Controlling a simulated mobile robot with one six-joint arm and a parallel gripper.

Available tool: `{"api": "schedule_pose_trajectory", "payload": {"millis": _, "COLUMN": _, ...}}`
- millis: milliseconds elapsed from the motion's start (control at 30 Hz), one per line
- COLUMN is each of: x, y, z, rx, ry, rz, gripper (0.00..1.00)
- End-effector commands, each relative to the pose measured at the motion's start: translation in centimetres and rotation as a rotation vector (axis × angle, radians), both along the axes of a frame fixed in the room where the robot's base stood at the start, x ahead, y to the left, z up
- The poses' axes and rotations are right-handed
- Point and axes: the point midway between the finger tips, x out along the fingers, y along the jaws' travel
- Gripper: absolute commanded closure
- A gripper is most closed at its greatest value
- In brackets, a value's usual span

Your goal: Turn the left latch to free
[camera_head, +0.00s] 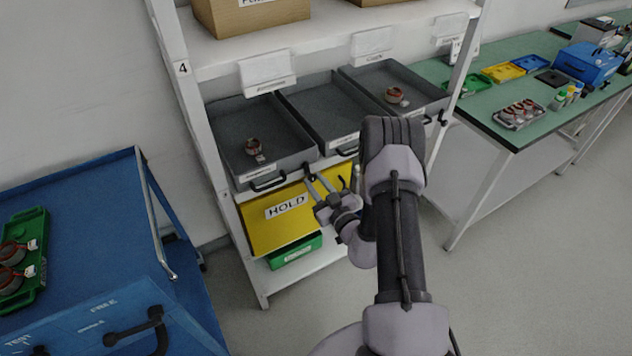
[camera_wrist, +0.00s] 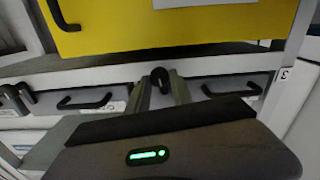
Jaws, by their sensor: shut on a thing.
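The left latch (camera_wrist: 160,78) is a small black knob at the shelf edge between two grey drawer fronts in the wrist view. My gripper (camera_wrist: 162,92) has its two fingers on either side of it, shut on it. In the head view my gripper (camera_head: 318,183) reaches to the shelf front, just below the gap between the left and middle drawers. The latch is too small and covered there to read its angle. Another black latch-like part (camera_wrist: 16,98) shows at the left edge of the wrist view.
The left grey drawer (camera_head: 222,128) and right drawer (camera_head: 425,88) each hold a copper stator; the middle drawer (camera_head: 325,110) looks empty. A blue cart (camera_head: 90,220) stands left, a green-topped bench (camera_head: 520,65) right.

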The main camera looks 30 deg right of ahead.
Motion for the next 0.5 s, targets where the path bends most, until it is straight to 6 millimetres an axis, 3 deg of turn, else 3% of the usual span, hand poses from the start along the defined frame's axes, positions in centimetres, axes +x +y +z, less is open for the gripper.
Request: {"api": "schedule_pose_trajectory", "payload": {"millis": 500, "x": -0.06, "y": 0.16, "z": -0.04, "rx": -0.471, "ry": -0.014, "rz": 0.000, "gripper": 1.00}}
